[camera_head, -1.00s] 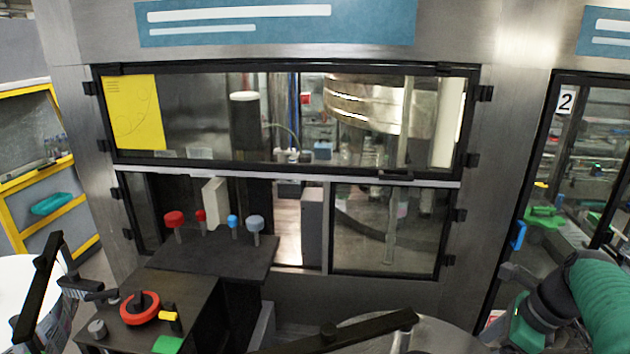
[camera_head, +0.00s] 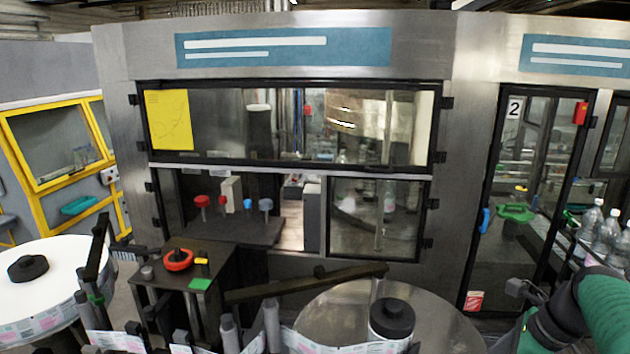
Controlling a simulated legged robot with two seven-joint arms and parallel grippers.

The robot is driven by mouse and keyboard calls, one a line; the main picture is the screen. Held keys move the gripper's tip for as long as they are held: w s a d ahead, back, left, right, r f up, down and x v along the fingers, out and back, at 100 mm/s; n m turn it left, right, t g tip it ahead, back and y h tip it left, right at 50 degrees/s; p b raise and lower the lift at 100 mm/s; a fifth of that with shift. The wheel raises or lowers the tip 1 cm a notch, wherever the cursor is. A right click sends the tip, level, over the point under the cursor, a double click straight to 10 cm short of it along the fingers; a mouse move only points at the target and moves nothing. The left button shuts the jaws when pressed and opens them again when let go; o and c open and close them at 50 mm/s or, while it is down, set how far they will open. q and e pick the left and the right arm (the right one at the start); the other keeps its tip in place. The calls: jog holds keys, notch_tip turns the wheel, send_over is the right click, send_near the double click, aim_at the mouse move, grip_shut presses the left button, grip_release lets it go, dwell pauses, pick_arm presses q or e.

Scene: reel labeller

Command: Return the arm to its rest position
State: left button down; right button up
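My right arm (camera_head: 600,310), with a green sleeve and dark joints, comes in at the lower right corner. A small dark grey end part that looks like my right gripper (camera_head: 523,291) points left in front of the machine's lower right panel. It touches nothing that I can see. I cannot make out its fingers or whether anything is in it. My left arm and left gripper are not in view.
A white label reel (camera_head: 45,275) stands at the left. A steel disc (camera_head: 335,305) with a black knob (camera_head: 391,317) is at the front centre. A dark control box (camera_head: 190,262) with a red ring stands between. Bottles (camera_head: 605,235) show at the far right.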

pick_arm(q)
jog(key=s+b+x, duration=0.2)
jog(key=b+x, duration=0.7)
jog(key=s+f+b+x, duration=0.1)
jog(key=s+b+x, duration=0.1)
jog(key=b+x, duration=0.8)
pick_arm(e)
jog(key=s+a+f+n+h, duration=0.1)
jog(key=s+a+f+n, duration=0.2)
jog(key=a+f+n, duration=0.3)
jog(key=s+a+f+n+h, duration=0.1)
jog(key=s+a+f+n, duration=0.3)
jog(key=f+n, duration=0.8)
jog(key=s+a+f+n+h, duration=0.1)
jog(key=s+a+f+n, duration=0.2)
jog(key=f, duration=1.6)
jog(key=a+n, duration=0.4)
jog(key=n, duration=0.1)
jog(key=shift+s+a+f+n+g, duration=0.2)
jog(key=shift+a+f+n+g, duration=0.1)
jog(key=shift+a+n, duration=0.1)
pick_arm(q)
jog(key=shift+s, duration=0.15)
pick_arm(e)
jog(key=shift+d, duration=0.15)
